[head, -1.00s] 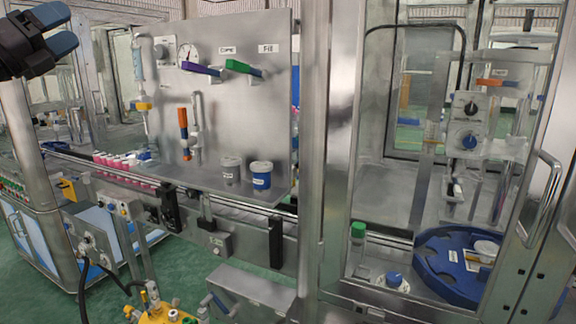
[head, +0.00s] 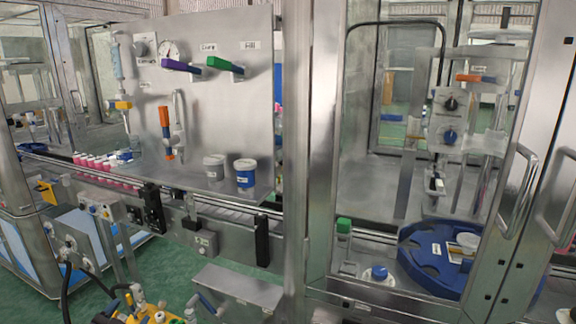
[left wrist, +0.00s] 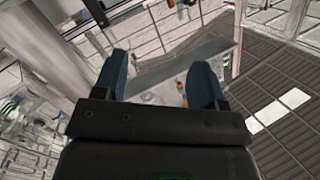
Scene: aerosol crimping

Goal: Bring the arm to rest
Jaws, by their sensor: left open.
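My left gripper (left wrist: 159,75) shows in the left wrist view with its two blue-tipped fingers spread wide. Nothing is between the fingers. Beyond them the view is tilted, with a grey metal surface and a tiled floor some way off. My right gripper shows in neither view.
A metal panel (head: 222,120) carries purple and green handles. A white-and-blue jar (head: 245,173) stands on its shelf. A glazed cabinet at right holds a blue round fixture (head: 418,257). A yellow device (head: 150,312) is at the bottom.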

